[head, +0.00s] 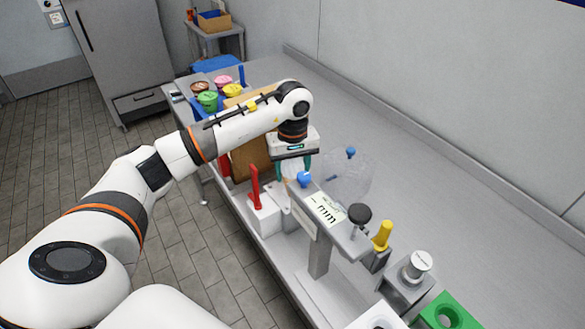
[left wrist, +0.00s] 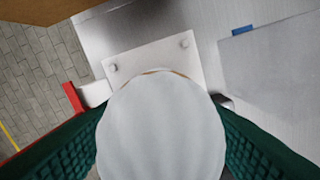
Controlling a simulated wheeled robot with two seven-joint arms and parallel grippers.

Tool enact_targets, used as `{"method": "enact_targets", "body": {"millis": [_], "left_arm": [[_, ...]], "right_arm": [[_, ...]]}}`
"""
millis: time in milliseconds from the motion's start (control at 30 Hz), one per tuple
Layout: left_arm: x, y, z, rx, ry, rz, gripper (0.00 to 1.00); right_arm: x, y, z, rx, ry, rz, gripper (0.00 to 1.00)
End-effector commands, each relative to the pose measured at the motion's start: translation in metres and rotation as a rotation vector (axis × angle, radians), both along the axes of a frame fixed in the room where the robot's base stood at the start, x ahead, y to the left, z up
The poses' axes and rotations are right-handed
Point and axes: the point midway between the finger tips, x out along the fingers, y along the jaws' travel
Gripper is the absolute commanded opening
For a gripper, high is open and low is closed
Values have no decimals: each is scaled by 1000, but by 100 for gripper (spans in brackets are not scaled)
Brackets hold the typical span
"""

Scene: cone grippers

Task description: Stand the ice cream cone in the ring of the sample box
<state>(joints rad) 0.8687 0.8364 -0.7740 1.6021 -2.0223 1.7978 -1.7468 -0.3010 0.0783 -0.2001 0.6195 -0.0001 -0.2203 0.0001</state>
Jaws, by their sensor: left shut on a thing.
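My left gripper (head: 292,172) points down over the near edge of the counter. Its green fingers are shut on the ice cream cone. In the left wrist view the cone's white rounded top (left wrist: 160,130) fills the space between the fingers (left wrist: 160,148), with a thin brown edge at its far side. In the head view the cone is mostly hidden by the gripper and things near it. I cannot tell for sure which box is the sample box; a green box (head: 462,318) with a round opening stands at the bottom right. My right gripper is not in view.
A white block (head: 264,217) with a red lever (head: 255,188) is close by the gripper. A dispenser with a label (head: 325,208), a black knob (head: 360,214) and a yellow handle (head: 382,236) stands to the right. Several coloured tubs are behind. The counter (head: 430,190) along the wall is clear.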

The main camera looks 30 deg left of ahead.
Motion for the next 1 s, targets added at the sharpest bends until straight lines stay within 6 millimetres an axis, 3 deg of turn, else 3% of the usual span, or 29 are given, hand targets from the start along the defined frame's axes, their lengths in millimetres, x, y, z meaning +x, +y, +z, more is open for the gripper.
{"method": "enact_targets", "body": {"millis": [867,900,1000], "left_arm": [[0,0,-15,0,-1,0,42],[0,0,-15,0,-1,0,60],[0,0,-15,0,-1,0,76]], "right_arm": [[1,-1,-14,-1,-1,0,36],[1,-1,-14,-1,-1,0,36],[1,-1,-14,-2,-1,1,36]]}}
